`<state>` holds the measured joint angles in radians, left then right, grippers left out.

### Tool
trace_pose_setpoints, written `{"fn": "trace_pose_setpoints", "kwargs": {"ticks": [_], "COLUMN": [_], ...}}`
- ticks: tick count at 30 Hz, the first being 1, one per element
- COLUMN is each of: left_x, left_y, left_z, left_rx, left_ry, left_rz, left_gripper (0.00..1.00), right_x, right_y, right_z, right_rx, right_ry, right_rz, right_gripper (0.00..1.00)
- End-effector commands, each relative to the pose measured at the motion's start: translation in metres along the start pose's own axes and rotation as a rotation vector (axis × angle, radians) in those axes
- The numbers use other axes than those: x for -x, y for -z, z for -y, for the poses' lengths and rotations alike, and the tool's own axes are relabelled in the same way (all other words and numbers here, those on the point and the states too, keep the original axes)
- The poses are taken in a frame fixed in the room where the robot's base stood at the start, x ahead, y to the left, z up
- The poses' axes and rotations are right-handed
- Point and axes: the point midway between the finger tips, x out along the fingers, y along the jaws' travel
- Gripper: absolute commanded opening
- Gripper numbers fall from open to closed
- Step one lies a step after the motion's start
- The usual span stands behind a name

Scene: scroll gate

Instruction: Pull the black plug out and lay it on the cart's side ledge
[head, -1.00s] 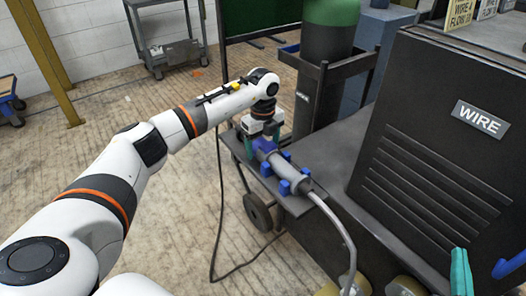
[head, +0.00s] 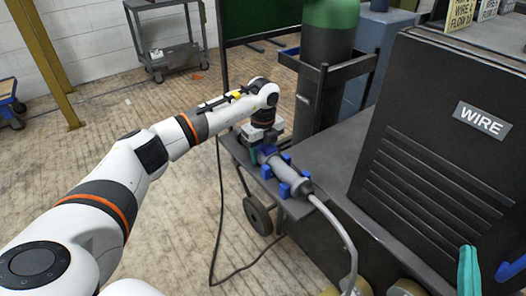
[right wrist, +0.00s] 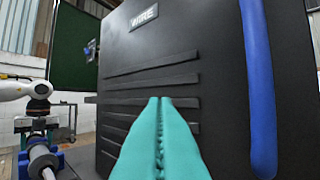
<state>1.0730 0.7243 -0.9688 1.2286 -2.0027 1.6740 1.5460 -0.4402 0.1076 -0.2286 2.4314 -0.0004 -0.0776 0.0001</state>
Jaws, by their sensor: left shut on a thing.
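The black plug is mostly hidden under my left gripper (head: 260,150) in the head view, at the far end of a grey cylindrical connector (head: 284,172). The connector lies in blue holders (head: 299,187) on the cart's side ledge (head: 247,160). My left gripper points down from above and is shut on what appears to be the plug. The connector also shows at the lower left of the right wrist view (right wrist: 42,160). My right gripper (right wrist: 160,102) has its teal fingers together, empty, in front of the cart's black cabinet; it also shows at the head view's lower right (head: 468,268).
The black WIRE cabinet (head: 440,130) stands on the cart, with a blue bar (right wrist: 258,85) close to my right gripper. A green-topped gas cylinder (head: 328,50) stands behind the ledge. A black cable (head: 221,210) hangs to the floor. A grey cable (head: 345,235) curves from the connector.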

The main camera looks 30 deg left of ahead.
Motion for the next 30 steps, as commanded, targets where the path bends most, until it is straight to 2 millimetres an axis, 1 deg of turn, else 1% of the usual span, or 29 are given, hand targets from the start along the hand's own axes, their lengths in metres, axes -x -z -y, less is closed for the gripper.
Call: {"fn": "trace_pose_setpoints", "kwargs": {"ticks": [1, 4, 5, 30], "left_x": [0.0001, 0.0002, 0.0007, 0.0015], "left_y": [-0.0001, -0.0001, 0.0, 0.0081], "left_z": [0.0, -0.0001, -0.0003, -0.0002], "left_rx": [0.0, 0.0, 0.0, 0.003], "left_ry": [0.0, 0.0, -0.001, -0.003], "left_rz": [0.0, 0.0, 0.0, -0.002], "left_gripper": [0.29, 0.13, 0.1, 0.1], "right_x": [0.0, -0.0001, -0.0001, -0.0001], "right_y": [0.0, 0.0, -0.0001, 0.0031], "right_z": [0.0001, 0.0001, 0.0001, 0.0004], "right_rx": [0.0, 0.0, 0.0, 0.0], "right_ry": [0.0, 0.0, 0.0, 0.001], "right_rz": [0.0, 0.0, 0.0, -0.021], "right_gripper": [0.0, 0.0, 0.0, 0.0]}}
